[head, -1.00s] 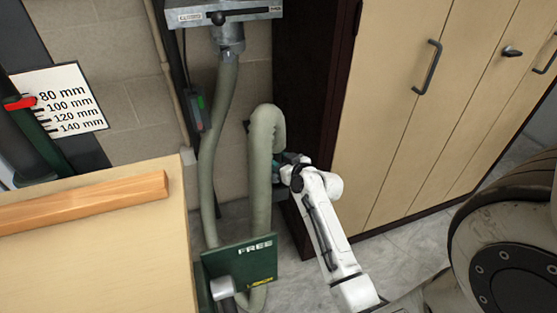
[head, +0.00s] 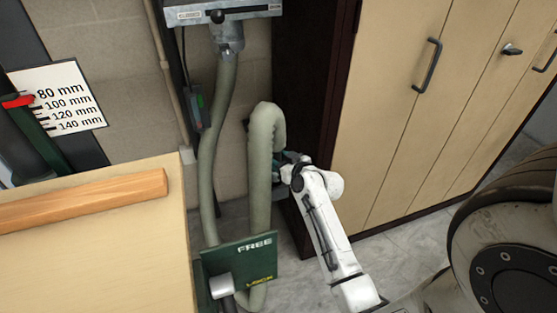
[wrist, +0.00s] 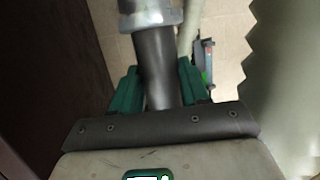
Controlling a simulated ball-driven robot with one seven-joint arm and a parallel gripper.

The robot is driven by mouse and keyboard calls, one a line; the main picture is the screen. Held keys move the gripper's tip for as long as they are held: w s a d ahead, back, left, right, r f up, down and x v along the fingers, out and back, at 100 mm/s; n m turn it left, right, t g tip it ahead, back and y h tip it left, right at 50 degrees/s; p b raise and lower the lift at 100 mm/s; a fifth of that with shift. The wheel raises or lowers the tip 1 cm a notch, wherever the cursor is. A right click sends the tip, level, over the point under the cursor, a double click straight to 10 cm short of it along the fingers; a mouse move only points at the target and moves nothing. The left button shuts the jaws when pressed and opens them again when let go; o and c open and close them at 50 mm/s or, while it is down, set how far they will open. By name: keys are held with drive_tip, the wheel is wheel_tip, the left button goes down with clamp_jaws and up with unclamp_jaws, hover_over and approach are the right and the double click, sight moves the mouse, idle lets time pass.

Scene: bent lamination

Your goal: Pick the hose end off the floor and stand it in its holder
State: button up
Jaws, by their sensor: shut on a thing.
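The grey-green hose (head: 260,190) rises from behind the green panel, bends over at the top and comes down on its right side to my gripper (head: 284,163). In the head view the bent hose and my wrist hide most of the fingers and the hose end. In the wrist view my gripper (wrist: 158,68) has its green fingers on both sides of a dark tube (wrist: 155,75), the hose end, and is shut on it. A metal collar (wrist: 150,14) shows at the tube's far end. I cannot make out the holder for certain.
A tall cabinet (head: 390,110) stands close on the right. A wooden bench top (head: 100,250) is at the lower left. A green panel marked FREE (head: 238,262) stands in front of the hose. A metal duct box (head: 222,14) is at the top. Some floor (head: 395,255) is bare.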

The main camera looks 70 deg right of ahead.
idle(0.3)
drive_tip(key=shift+f+b, duration=1.2)
drive_tip(key=shift+f, duration=0.15)
drive_tip(key=shift+f+b, duration=0.7)
drive_tip(key=shift+f, duration=0.1)
drive_tip(key=shift+f+b, duration=0.95)
drive_tip(key=shift+b, duration=0.1)
drive_tip(key=o, duration=1)
drive_tip(key=shift+s, duration=0.1)
drive_tip(key=p+v, duration=0.1)
drive_tip(key=v, duration=0.9)
drive_tip(key=shift+s+a+r, duration=0.15)
drive_tip(key=shift+s+r, duration=0.1)
